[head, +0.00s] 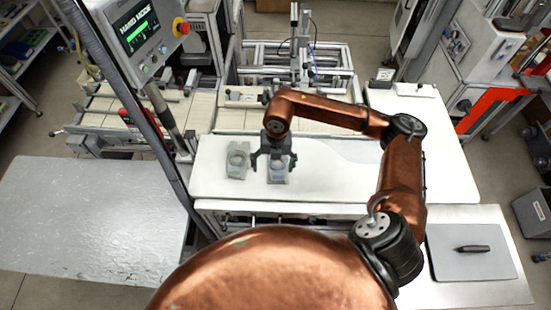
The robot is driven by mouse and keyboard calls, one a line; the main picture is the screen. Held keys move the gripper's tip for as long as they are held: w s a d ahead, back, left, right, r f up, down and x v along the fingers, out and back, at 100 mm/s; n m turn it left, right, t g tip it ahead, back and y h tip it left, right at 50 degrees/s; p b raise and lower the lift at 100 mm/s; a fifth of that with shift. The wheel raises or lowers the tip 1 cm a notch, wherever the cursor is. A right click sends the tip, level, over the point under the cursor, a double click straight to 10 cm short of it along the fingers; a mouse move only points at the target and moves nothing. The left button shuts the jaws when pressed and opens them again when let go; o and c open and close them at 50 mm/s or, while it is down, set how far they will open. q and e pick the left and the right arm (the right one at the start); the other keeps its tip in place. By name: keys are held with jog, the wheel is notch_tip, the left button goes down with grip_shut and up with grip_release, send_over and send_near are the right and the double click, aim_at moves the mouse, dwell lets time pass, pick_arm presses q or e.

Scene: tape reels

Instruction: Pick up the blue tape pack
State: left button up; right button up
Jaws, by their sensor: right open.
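A bluish tape pack (278,177) lies on the white worktop, partly hidden by my right gripper. A grey-green pack (238,160) with a round shape on it lies just to its left. My right gripper (273,166) is open, its dark fingers pointing down on either side of the bluish pack's upper part. I cannot tell whether the fingers touch it. My left gripper is out of view.
The white worktop (330,182) is clear right of the packs. A conveyor machine (300,75) stands behind it. A control panel (137,35) on a slanted post rises at left. A grey plate with a dark tool (473,249) lies at lower right.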

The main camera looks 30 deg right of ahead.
aim_at(278, 172)
jog(key=shift+w+d+h, duration=0.2)
jog(key=shift+d+h, duration=0.1)
jog(key=shift+d, duration=0.65)
jog(key=shift+d+f, duration=0.2)
jog(key=shift+f, duration=0.05)
notch_tip(278, 172, down, 2)
jog(key=shift+f+p, duration=0.25)
jog(key=shift+p, duration=0.25)
jog(key=f, duration=0.2)
jog(key=f+p, duration=0.1)
jog(key=f, duration=0.1)
jog(key=shift+w+d+f, duration=0.15)
jog(key=shift+w+f, duration=0.05)
jog(key=shift+c, duration=0.2)
jog(key=c, duration=1.6)
